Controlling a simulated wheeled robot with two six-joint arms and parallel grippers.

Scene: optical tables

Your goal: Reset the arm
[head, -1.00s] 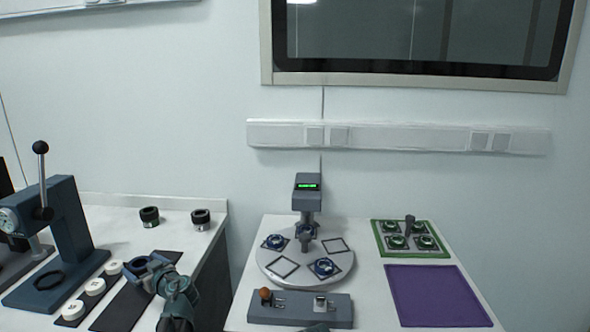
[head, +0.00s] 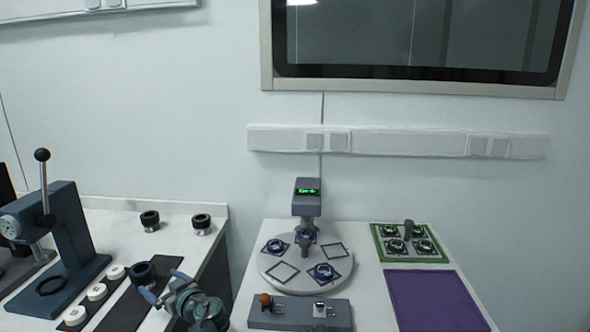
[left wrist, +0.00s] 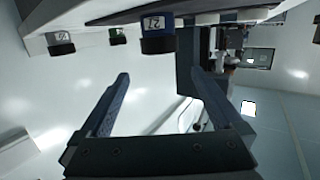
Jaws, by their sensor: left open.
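My left gripper (head: 166,286) is open in the head view, low at the left over the left table. Its fingers point toward a dark blue ring-shaped part (head: 142,273) that stands on a black mat (head: 124,309). In the left wrist view the open fingers (left wrist: 160,78) have nothing between them. The blue part (left wrist: 158,38), with a white label, shows just beyond the fingertips, apart from them. My right gripper is not in view.
A lever press (head: 58,235) and white round pieces (head: 97,291) are left of the gripper. Two dark cylinders (head: 150,220) (head: 201,224) stand behind. The right table holds a round turntable (head: 306,279), a green-framed tray (head: 443,257) and a purple mat (head: 434,299).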

